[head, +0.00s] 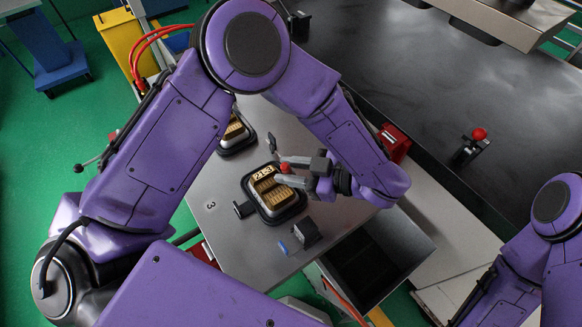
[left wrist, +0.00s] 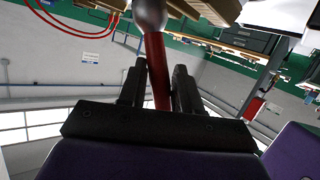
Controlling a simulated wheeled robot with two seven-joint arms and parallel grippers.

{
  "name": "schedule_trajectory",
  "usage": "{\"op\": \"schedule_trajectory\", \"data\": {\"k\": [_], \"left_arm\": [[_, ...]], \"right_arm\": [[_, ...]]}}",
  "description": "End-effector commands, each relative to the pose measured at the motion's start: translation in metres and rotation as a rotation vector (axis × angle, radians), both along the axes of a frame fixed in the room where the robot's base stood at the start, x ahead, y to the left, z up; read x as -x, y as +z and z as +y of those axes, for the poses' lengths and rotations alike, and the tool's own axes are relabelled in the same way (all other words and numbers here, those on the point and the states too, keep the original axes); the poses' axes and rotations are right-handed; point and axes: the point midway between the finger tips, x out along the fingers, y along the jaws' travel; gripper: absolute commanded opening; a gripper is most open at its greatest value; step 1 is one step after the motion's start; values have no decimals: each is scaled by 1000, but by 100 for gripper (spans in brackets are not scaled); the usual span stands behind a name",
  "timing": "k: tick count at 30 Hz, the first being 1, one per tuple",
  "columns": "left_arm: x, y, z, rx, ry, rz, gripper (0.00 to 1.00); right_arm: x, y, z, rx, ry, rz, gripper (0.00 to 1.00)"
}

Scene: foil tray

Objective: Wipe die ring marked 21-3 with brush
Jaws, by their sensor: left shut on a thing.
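The die ring marked 21-3 (head: 268,190) is a gold block with a pale label, in a black-rimmed tray on the grey metal table. My left gripper (head: 284,168) is just right of and above it, with its fingers pointing left. It is shut on the brush; a red bit of the brush (head: 286,168) shows between the fingers. In the left wrist view the brush's red handle (left wrist: 157,72) runs between the dark fingers to a silver part at the top edge. Whether the brush touches the ring cannot be told. My right gripper is out of view.
A second gold die ring (head: 234,128) in a black tray sits further back, partly behind my arm. A dark block (head: 306,232) and a small blue item (head: 283,247) lie near the front edge. A red-knobbed lever (head: 478,134) stands on the dark surface at right.

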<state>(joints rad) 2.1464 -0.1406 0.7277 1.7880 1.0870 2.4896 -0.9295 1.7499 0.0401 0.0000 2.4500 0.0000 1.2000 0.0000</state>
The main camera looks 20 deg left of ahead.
Motion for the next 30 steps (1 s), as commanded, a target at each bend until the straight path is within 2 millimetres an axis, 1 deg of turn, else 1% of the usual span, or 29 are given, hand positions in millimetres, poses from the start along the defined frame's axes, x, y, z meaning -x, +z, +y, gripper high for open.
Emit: {"op": "schedule_trajectory", "data": {"k": [1, 6, 13, 19, 26, 30], "left_arm": [[1, -1, 5, -4, 7, 12, 0], [-8, -1, 20, -4, 7, 13, 0], [-13, 0, 29, -4, 7, 13, 0], [-24, 1, 47, -4, 7, 12, 0], [-29, 2, 55, -5, 7, 11, 0], [-36, 2, 67, -4, 8, 11, 0]], "right_arm": [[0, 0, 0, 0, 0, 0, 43], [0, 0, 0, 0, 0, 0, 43], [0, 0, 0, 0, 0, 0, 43], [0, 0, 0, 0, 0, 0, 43], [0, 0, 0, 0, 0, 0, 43], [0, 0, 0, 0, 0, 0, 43]]}}
